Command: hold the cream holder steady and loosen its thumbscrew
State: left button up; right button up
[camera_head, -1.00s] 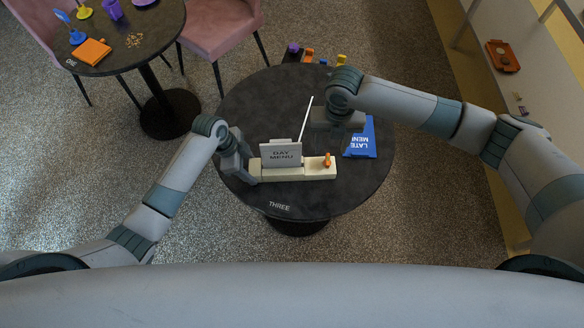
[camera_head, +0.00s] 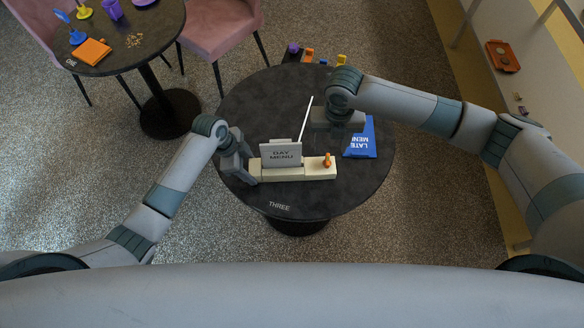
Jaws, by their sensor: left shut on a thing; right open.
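The cream holder (camera_head: 292,174) is a long low block on the dark round table marked THREE. A grey card reading DAY MENU (camera_head: 281,154) stands upright in it. The orange thumbscrew (camera_head: 327,160) stands on the holder's right end. My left gripper (camera_head: 248,170) is shut on the holder's left end; its fingertips are partly hard to make out. My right gripper (camera_head: 318,117) is open, above the table behind the holder and apart from the thumbscrew; its fingers are mostly hidden by its own wrist.
A blue LATE MENU card (camera_head: 361,140) lies on the table right of the holder. A thin white stick (camera_head: 306,118) slants up behind the holder. Small coloured pieces (camera_head: 308,55) sit beyond the table's far edge. The table front (camera_head: 300,203) is clear.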

aim_at(328, 159)
jog(key=shift+f, duration=0.25)
jog(key=shift+f, duration=3.25)
jog(key=m, duration=0.4)
grip_shut()
